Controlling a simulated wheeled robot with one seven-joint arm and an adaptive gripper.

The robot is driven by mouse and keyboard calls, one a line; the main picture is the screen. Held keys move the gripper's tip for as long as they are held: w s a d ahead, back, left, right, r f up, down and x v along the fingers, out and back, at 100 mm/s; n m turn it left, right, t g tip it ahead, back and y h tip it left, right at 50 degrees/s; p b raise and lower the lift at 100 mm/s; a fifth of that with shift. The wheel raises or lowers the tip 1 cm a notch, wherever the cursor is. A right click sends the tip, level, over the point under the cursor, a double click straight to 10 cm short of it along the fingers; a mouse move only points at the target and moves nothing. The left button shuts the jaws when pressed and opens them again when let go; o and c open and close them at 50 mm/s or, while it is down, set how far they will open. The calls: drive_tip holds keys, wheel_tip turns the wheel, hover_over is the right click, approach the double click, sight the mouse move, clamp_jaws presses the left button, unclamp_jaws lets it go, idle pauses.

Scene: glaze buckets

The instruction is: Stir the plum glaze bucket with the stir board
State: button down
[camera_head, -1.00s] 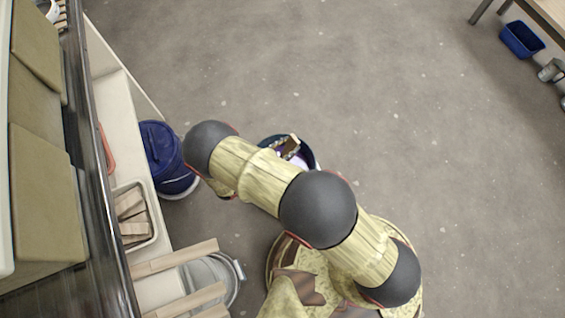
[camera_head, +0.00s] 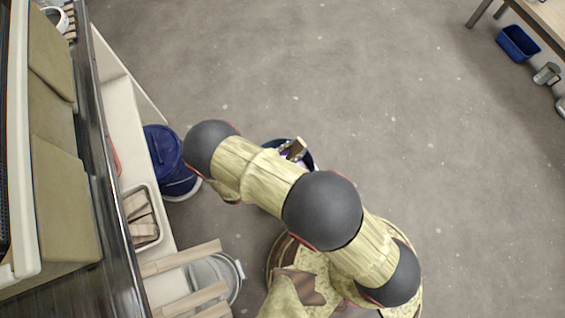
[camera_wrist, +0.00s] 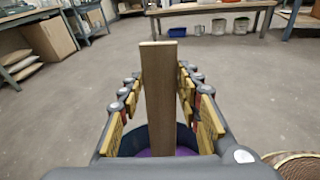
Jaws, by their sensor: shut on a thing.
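In the wrist view my gripper (camera_wrist: 160,108) is shut on the stir board (camera_wrist: 161,75), a flat brown wooden board between its two rows of fingers. The board's top end points up in the picture. Behind and below the fingers is the dark bucket with purple glaze (camera_wrist: 162,142). In the head view the plum glaze bucket (camera_head: 314,158) is mostly hidden behind my arm; part of its dark rim and some purple show. The board's end (camera_head: 296,148) shows over the bucket. Whether its lower end is in the glaze is hidden.
A blue bin (camera_head: 518,43) is far right. Open floor lies behind.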

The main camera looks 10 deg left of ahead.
drive_tip(key=d+r+p, duration=0.3)
drive_tip(key=r+p, duration=0.8)
drive_tip(key=r, duration=0.5)
drive_tip(key=shift+w, duration=0.45)
drive_tip(key=shift+r, duration=0.1)
idle(0.6)
wheel_tip(320, 180, up, 5)
drive_tip(key=p, duration=0.4)
drive_tip(key=shift+w, duration=0.1)
idle(0.7)
